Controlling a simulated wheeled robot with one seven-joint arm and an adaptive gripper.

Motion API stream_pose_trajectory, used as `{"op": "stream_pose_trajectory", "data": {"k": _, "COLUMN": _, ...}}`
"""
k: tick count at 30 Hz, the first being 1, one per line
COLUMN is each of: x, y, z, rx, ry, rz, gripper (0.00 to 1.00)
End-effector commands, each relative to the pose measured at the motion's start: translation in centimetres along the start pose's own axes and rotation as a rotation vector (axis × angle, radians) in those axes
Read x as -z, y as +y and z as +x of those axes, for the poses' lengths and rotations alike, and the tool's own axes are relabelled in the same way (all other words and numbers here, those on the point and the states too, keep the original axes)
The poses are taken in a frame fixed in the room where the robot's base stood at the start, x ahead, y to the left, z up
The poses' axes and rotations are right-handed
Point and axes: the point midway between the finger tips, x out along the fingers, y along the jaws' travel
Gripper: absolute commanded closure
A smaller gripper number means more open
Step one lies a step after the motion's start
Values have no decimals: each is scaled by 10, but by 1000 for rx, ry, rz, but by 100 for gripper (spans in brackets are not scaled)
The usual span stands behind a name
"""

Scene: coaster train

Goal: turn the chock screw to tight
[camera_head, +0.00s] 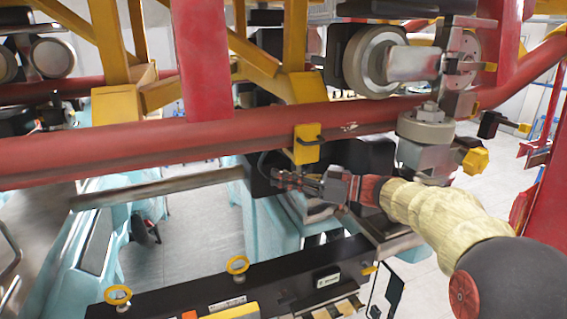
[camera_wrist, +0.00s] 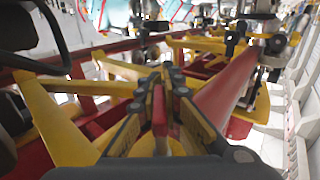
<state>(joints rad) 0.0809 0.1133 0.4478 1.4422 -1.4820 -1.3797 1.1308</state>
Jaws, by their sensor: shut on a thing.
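My gripper (camera_head: 283,181) is shut, with its fingertips at a dark block (camera_head: 259,176) below the long red rail. In the wrist view my gripper (camera_wrist: 160,75) points away from the camera, with its dark fingers close together. A narrow red piece (camera_wrist: 159,112) shows between the fingers. The gripped part, which seems to be the chock screw, is mostly hidden by the fingertips. Its turn angle cannot be read. A yellow block (camera_head: 307,150) with a dark loop is on the rail just above the fingers.
The red rail (camera_head: 100,150) crosses above my gripper. A wheel assembly (camera_head: 428,130) hangs close above my wrist, with a yellow hex knob (camera_head: 475,161) beside it. A metal bar (camera_head: 150,188) extends left of the block. A black beam (camera_head: 270,292) with yellow rings lies below.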

Motion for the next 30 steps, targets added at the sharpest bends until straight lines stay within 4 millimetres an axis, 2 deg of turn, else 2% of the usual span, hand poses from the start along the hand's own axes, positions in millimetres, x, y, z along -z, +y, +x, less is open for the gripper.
{"op": "stream_pose_trajectory", "data": {"k": 1, "x": 4, "y": 1, "z": 0, "rx": 43, "ry": 0, "rz": 3, "gripper": 100}}
{"op": "stream_pose_trajectory", "data": {"k": 15, "x": -1, "y": -18, "z": -4, "rx": 466, "ry": 1, "rz": -1, "gripper": 100}}
{"op": "stream_pose_trajectory", "data": {"k": 30, "x": 0, "y": -28, "z": -9, "rx": 685, "ry": 0, "rz": -1, "gripper": 100}}
